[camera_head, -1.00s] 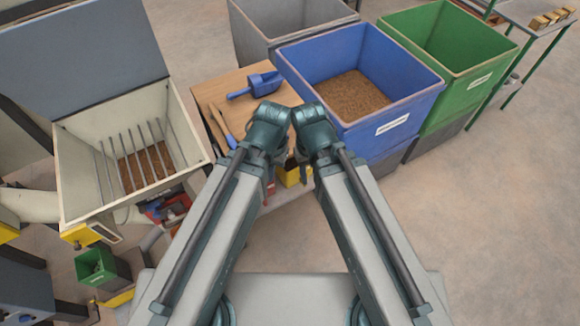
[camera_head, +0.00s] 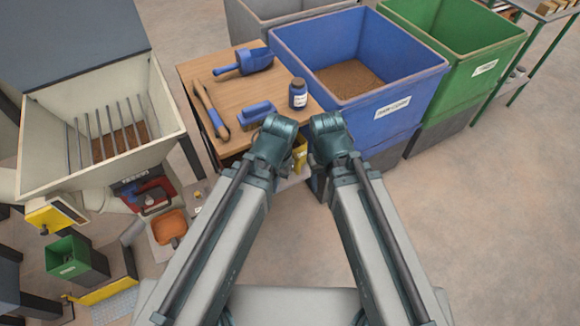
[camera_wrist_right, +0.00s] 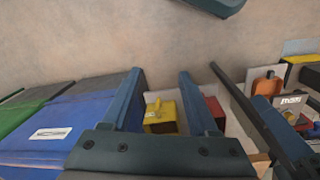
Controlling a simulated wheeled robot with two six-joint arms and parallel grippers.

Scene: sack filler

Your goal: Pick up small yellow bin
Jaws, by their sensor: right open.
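The small yellow bin (camera_head: 300,150) is partly hidden in the head view, low beside the wooden table, seen between my two arms. In the right wrist view the yellow bin (camera_wrist_right: 160,114) shows between the two fingers of my right gripper (camera_wrist_right: 160,75), farther off beyond them. My right gripper is open and empty, and its fingers appear clear of the bin. In the head view my right arm hides most of that gripper.
The wooden table (camera_head: 222,85) carries a blue scoop (camera_head: 245,62), a blue brush (camera_head: 256,113), tongs (camera_head: 211,112) and a dark blue jar (camera_head: 298,93). A blue crate (camera_head: 408,85) and a green crate (camera_head: 487,50) stand right. A red box (camera_wrist_right: 214,112) is beside the bin. Floor (camera_head: 490,210) is clear at right.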

